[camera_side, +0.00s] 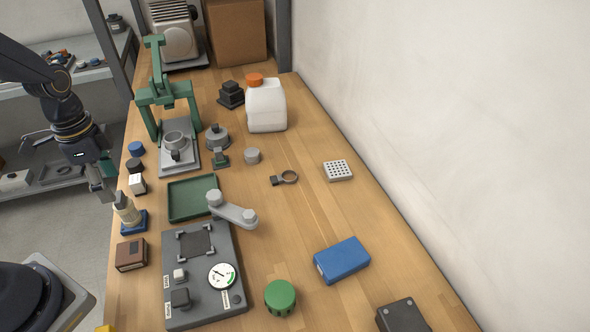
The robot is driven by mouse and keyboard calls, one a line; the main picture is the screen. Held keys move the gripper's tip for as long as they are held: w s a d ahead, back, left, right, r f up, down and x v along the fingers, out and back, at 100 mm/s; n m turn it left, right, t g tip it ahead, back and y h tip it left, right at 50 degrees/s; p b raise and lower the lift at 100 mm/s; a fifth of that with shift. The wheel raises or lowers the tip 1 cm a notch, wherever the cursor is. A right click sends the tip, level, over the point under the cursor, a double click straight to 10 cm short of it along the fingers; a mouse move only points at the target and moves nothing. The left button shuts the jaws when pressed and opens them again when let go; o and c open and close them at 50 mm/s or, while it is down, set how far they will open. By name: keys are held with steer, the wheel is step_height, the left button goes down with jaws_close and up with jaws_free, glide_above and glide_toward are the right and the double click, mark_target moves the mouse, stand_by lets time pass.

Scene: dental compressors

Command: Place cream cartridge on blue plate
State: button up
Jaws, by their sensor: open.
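The cream cartridge (127,210) is a short cream cylinder with a dark grey top. It stands on the small blue plate (140,227) at the left edge of the wooden bench and looks roughly upright, leaning slightly left in the picture. The plate shows mainly in front of and to the right of the cartridge's foot. My gripper (66,170) is open and empty at the left, above and left of the cartridge. One finger comes down close to the cartridge's top; whether they touch cannot be told.
A brown box (131,253), white block (137,184) and dark and blue caps stand near the plate. A green tray (193,198), grey gauge panel (203,275) and green press (166,100) lie to the right. The bench's right middle is mostly clear around a blue box (342,260).

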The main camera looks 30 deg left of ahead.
step_height(320, 180, up, 4)
steer(key=shift+f, duration=0.2)
steer(key=s+d+r+n+t, duration=0.4)
steer(key=d+r+n, duration=0.3)
steer(key=r, duration=0.5)
steer(key=shift+n+t, duration=0.8)
steer(key=shift+n, duration=0.2)
